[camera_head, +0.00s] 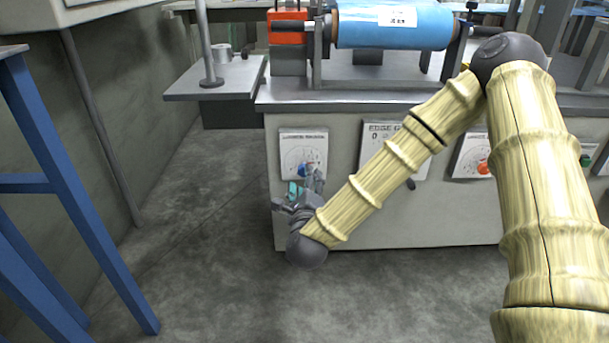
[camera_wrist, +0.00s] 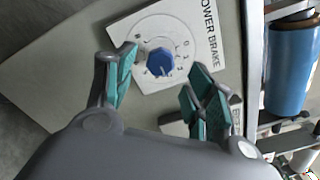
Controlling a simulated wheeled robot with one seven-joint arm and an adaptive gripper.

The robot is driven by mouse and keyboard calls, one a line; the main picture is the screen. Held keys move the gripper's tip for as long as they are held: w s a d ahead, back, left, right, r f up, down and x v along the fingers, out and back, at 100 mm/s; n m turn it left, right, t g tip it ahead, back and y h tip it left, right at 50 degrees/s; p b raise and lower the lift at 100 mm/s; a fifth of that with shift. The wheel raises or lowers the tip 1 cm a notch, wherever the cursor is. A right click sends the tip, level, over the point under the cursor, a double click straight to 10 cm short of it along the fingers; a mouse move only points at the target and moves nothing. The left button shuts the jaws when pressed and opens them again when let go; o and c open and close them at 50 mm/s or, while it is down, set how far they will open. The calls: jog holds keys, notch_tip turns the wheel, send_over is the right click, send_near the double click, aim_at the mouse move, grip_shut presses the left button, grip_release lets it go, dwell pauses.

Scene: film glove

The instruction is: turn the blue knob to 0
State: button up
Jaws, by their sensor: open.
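The blue knob (camera_wrist: 160,62) sits in the middle of a white dial plate (camera_wrist: 150,24) with numbers around it, on the front of a grey cabinet. In the head view the knob (camera_head: 303,170) is partly hidden by my gripper (camera_head: 306,184), which is just below and in front of it. In the wrist view my gripper (camera_wrist: 162,88) is open, with one teal-padded finger on each side of the knob's lower part. The fingers look apart from the knob and nothing is held. Which number the knob points to is hard to tell.
Other dial plates are on the cabinet front to the right, one with a red knob (camera_head: 484,167). A blue roll (camera_head: 390,26) lies on top of the machine. Blue metal legs (camera_head: 60,170) stand at the left. The floor (camera_head: 200,250) in front is clear.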

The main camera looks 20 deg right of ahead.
jog(key=shift+b+x, duration=0.9)
jog(key=shift+x, duration=2.1)
jog(key=shift+c, duration=0.3)
jog(key=c, duration=1)
